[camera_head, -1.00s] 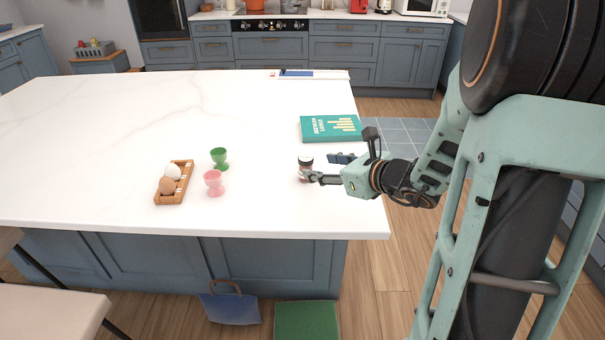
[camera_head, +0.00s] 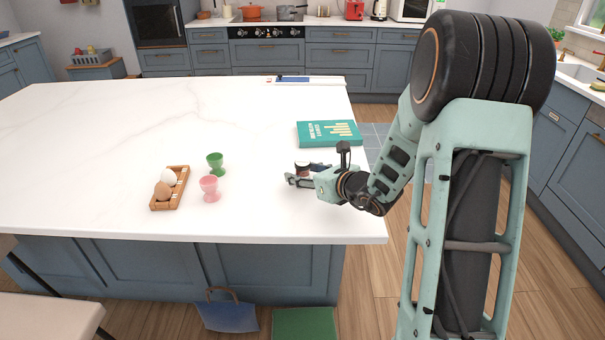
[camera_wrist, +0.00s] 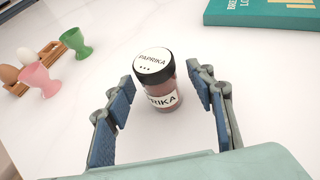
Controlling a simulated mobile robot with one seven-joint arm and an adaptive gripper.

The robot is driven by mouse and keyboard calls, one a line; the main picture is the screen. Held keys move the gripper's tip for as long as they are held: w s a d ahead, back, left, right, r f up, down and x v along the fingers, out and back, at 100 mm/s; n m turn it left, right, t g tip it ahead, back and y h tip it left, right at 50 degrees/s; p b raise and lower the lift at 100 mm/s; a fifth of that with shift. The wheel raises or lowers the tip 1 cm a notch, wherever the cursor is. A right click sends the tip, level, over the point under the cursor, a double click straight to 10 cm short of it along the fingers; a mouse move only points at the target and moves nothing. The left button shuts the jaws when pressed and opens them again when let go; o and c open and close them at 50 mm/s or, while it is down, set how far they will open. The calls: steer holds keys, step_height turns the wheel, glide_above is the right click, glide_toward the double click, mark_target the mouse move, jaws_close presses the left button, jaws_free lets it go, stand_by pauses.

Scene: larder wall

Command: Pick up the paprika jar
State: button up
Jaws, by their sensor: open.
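The paprika jar (camera_wrist: 162,92) stands upright on the white counter, with a black rim, a white lid label reading PAPRIKA and reddish contents. In the wrist view it is between the fingertips of my open gripper (camera_wrist: 162,85), with a gap to the finger on each side. In the head view my gripper (camera_head: 303,175) is low over the counter near its right edge, and the jar (camera_head: 302,168) shows just behind the near finger, its lower part hidden. The gripper holds nothing.
A teal book (camera_head: 329,134) lies behind the jar. To the left stand a pink egg cup (camera_head: 209,188), a green egg cup (camera_head: 215,162) and a wooden egg holder (camera_head: 171,190) with eggs. The white counter (camera_head: 110,130) is clear farther left.

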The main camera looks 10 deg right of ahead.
mark_target(299, 160)
steer(key=shift+w+a+f, duration=0.2)
steer(key=shift+w, duration=0.3)
steer(key=c, duration=1.3)
steer(key=shift+r, duration=0.15)
steer(key=shift+r, duration=0.2)
step_height(299, 160, up, 3)
steer(key=shift+s+r+p, duration=0.15)
steer(key=shift+p, duration=0.9)
steer(key=s+a+r, duration=0.1)
steer(key=s+r, duration=0.2)
steer(key=s, duration=0.1)
steer(key=s+a+r+p, duration=0.1)
steer(key=s+r, duration=0.2)
steer(key=s, duration=0.2)
steer(key=s+r+p, duration=0.1)
steer(key=s+r, duration=0.2)
steer(key=s, duration=0.1)
steer(key=shift+s+a, duration=0.15)
steer(key=shift+a, duration=0.25)
